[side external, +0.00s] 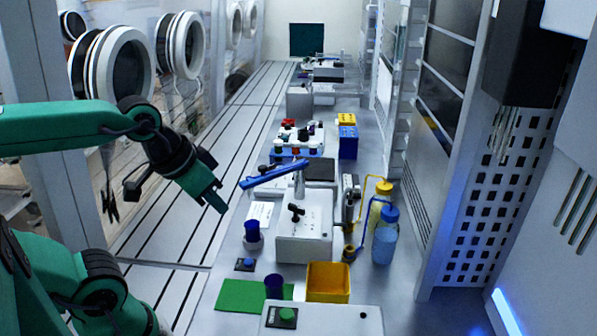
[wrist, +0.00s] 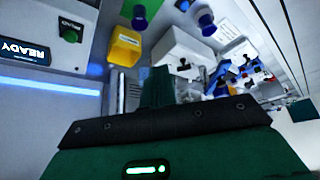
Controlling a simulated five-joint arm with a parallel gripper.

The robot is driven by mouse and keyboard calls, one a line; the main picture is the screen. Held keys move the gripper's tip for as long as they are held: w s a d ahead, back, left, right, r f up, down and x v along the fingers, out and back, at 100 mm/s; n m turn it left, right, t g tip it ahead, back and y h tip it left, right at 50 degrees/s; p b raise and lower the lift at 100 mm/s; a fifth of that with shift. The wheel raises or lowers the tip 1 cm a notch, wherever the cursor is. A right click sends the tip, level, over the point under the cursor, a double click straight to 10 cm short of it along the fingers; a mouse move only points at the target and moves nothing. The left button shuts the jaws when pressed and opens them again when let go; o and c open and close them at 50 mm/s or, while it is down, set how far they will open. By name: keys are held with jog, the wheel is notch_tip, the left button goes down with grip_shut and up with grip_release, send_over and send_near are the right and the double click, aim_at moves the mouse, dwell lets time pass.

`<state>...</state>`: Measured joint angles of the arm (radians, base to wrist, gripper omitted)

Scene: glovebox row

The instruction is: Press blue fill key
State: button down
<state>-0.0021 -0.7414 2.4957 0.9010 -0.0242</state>
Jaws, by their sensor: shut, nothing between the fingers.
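The blue fill key (side external: 246,262) is a small blue button on a dark pad, on the bench just above the green mat in the side external view. In the wrist view the blue key (wrist: 183,5) shows at the top edge, partly cut off. My gripper (side external: 219,203) is shut and empty, pointing down and to the right, raised above the bench and apart from the key. In the wrist view my gripper (wrist: 157,78) shows as closed green fingers in the middle, with the key beyond it.
Another blue cup (side external: 273,286) is on the green mat (side external: 238,296), beside a yellow bin (side external: 328,282). A green button (side external: 288,316) is in front.

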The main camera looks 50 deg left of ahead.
jog(key=w+n+g, duration=0.1)
jog(key=w+n, duration=0.1)
jog(key=n, duration=0.2)
jog(key=n+g, duration=0.5)
jog(key=n, duration=1.8)
send_over(249, 261)
jog(key=w, duration=0.1)
notch_tip(249, 261, down, 10)
jog(key=shift+d+r, duration=0.2)
jog(key=shift+d, duration=0.25)
jog(key=shift+f, duration=0.1)
jog(key=f, duration=0.9)
jog(key=s+a+f, duration=0.1)
jog(key=f, duration=0.3)
jog(key=shift+f, duration=0.4)
